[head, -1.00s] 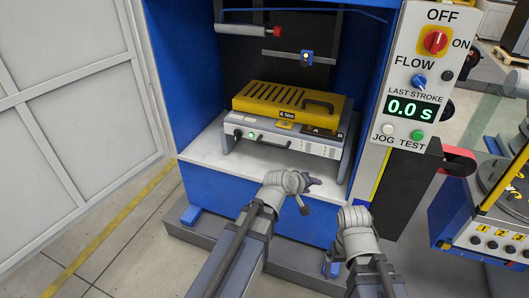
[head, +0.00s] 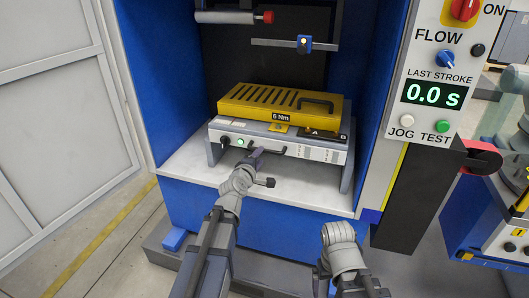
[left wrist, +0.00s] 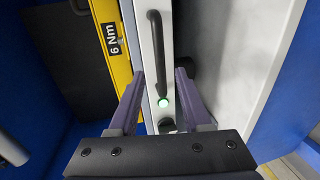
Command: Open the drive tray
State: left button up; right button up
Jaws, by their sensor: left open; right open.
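The drive tray (head: 225,138) is a pale grey unit on a white ledge, with a yellow slotted cover labelled 6 Nm (head: 240,102) on top. Its front has a black bar handle (head: 270,149), a green light and a dark knob at its left end. The handle shows upright in the left wrist view (left wrist: 155,45). My left gripper (head: 256,158) is open at the tray's front. Its purple fingers (left wrist: 159,78) lie either side of the handle's near end and green light in the picture; I see no contact. My right arm is low at centre right; its fingers are not visible.
Blue side walls enclose the bay, and a red-tipped cylinder (head: 235,17) and a rail with a blue block (head: 304,43) hang above the cover. A control panel (head: 430,95) reading 0.0 s stands at right.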

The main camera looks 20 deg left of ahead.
aim_at(265, 150)
pick_arm(q)
jog(key=b+x, duration=0.1)
jog(key=x, duration=0.6)
jog(key=shift+s, duration=0.1)
grip_shut()
dwell(1.2)
